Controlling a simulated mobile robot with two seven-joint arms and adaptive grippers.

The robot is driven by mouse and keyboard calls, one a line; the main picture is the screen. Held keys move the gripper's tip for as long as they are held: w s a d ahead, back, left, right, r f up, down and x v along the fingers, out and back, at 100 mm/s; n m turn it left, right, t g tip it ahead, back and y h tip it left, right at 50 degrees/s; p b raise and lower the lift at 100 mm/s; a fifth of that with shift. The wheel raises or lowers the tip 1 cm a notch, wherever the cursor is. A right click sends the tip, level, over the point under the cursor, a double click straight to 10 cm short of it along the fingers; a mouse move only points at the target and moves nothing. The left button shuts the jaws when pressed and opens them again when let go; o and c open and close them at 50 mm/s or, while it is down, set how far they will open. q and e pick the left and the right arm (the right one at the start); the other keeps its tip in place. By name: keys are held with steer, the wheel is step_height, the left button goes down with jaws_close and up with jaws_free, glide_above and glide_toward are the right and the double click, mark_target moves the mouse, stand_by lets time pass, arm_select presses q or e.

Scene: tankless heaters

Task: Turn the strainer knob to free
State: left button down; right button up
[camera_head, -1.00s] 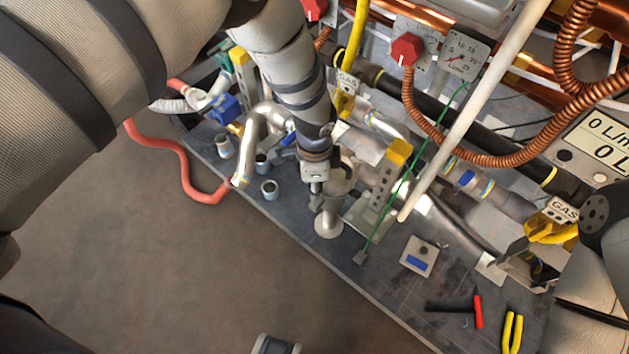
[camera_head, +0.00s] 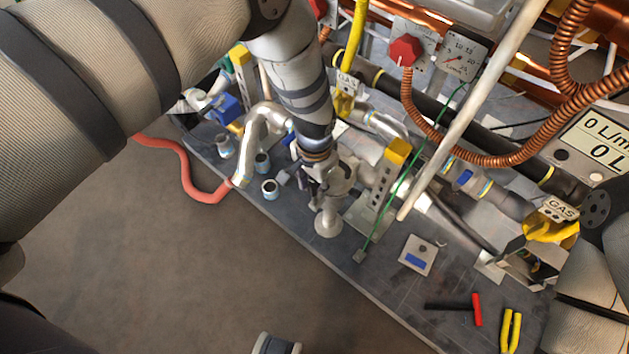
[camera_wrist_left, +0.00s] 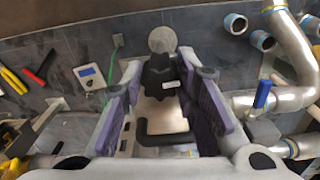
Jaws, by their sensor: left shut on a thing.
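The strainer is a grey metal body (camera_head: 344,176) with a round flat end (camera_head: 328,222), standing near the front edge of the bench. My left gripper (camera_head: 325,190) is against it from above. In the left wrist view, the purple pads of my left gripper (camera_wrist_left: 162,98) stand on both sides of a black knob (camera_wrist_left: 160,72) with a small pale label. The gripper is shut on this knob. The round end shows beyond it in the wrist view (camera_wrist_left: 162,40). The knob itself is hidden by the gripper in the head view.
A yellow-capped bracket (camera_head: 385,185) and a green wire (camera_head: 400,185) stand just right of the strainer. A bent silver pipe (camera_head: 252,140) and loose fittings (camera_head: 270,188) lie to its left. Pliers (camera_head: 511,332) lie at the front right.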

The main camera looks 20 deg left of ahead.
mark_target(314, 183)
arm_select(q)
steer(key=shift+n, duration=0.3)
steer(key=c, duration=1.2)
jaws_free()
steer(key=shift+c, duration=0.2)
step_height(314, 183, up, 12)
